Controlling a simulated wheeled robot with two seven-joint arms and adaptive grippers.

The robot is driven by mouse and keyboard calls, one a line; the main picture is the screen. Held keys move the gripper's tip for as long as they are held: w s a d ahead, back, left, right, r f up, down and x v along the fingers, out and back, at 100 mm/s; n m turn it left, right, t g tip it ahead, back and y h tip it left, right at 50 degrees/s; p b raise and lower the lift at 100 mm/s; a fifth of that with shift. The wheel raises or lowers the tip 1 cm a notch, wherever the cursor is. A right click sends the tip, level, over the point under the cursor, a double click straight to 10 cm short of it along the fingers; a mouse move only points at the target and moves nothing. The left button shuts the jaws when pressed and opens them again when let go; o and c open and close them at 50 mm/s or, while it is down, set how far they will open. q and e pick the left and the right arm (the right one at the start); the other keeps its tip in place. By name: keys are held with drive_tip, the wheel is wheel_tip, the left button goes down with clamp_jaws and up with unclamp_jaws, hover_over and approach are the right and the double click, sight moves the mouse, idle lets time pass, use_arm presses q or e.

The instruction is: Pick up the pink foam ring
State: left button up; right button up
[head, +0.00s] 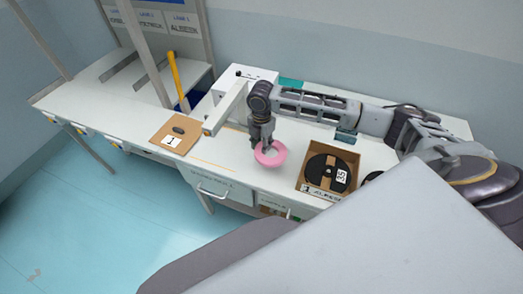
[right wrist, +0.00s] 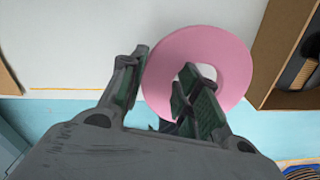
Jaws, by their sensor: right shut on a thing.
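The pink foam ring (head: 275,161) is at the front part of the white bench. It also shows in the right wrist view (right wrist: 235,55). My right gripper (head: 263,143) reaches down to it from above and is shut on one side of the ring. In the right wrist view my right gripper (right wrist: 160,90) has one finger outside the ring and the other in its hole, with the ring's wall between them. I cannot tell whether the ring touches the bench top. My left gripper is not in view.
A cardboard box (head: 304,185) with a black reel stands right of the ring. A brown board (head: 175,134) with a small dark object lies to the left. A white box-like machine (head: 232,86) stands behind. The bench top (head: 218,149) between board and ring is mostly clear.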

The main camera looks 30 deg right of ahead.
drive_tip(key=shift+r, duration=0.65)
